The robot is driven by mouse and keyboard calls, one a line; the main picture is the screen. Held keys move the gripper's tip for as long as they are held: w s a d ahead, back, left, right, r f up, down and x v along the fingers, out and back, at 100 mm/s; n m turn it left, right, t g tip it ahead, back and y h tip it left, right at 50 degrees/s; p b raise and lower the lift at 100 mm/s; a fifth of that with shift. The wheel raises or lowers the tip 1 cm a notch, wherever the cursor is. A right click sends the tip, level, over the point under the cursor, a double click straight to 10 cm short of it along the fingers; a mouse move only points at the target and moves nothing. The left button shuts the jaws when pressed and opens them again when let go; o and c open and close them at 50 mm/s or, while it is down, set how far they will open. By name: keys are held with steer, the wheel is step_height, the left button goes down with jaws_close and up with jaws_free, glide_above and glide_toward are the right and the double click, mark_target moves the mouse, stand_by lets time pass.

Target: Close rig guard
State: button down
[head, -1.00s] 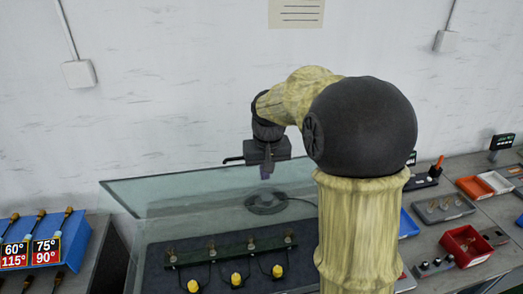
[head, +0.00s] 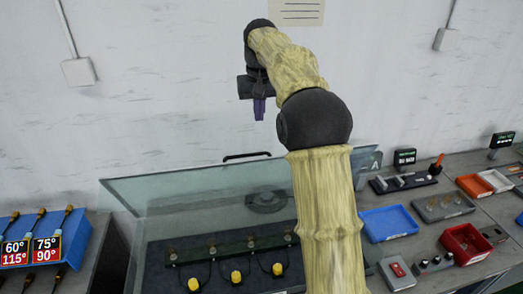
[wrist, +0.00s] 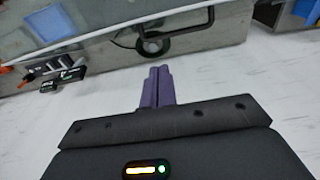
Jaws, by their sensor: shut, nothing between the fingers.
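The rig guard (head: 150,195) is a clear, greenish see-through cover over the dark rig bed (head: 205,270). Its black bar handle (head: 247,156) stands at the upper back edge, and the handle also shows ahead of the fingers in the wrist view (wrist: 188,32). I cannot tell for sure how far the guard is lowered. Inside are several yellow-capped parts (head: 236,277) on a dark rail and a round dark fitting (head: 267,201). My gripper (head: 259,108) has its purple fingers together and empty, pointing down above the handle and apart from it. The fingers also show in the wrist view (wrist: 153,82).
On the right bench are a blue tray (head: 389,223), a red bin (head: 464,243) and a red-button box (head: 397,272). The white wall is behind my gripper. My arm hides the guard's right part.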

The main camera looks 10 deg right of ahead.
steer(key=f, duration=0.3)
steer(key=f+p, duration=0.1)
steer(key=f, duration=0.2)
steer(key=w+f, duration=0.1)
steer(key=f, duration=0.2)
steer(key=shift+f, duration=0.1)
steer(key=shift+f+p, duration=0.35)
steer(key=shift+s+f+p, duration=0.15)
steer(key=shift+s+f, duration=0.05)
steer(key=shift+s, duration=0.4)
steer(key=shift+s+f+p, duration=0.15)
steer(key=shift+s, duration=0.45)
steer(key=shift+s+f, duration=0.35)
steer(key=shift+s, duration=0.2)
steer(key=shift+f, duration=0.2)
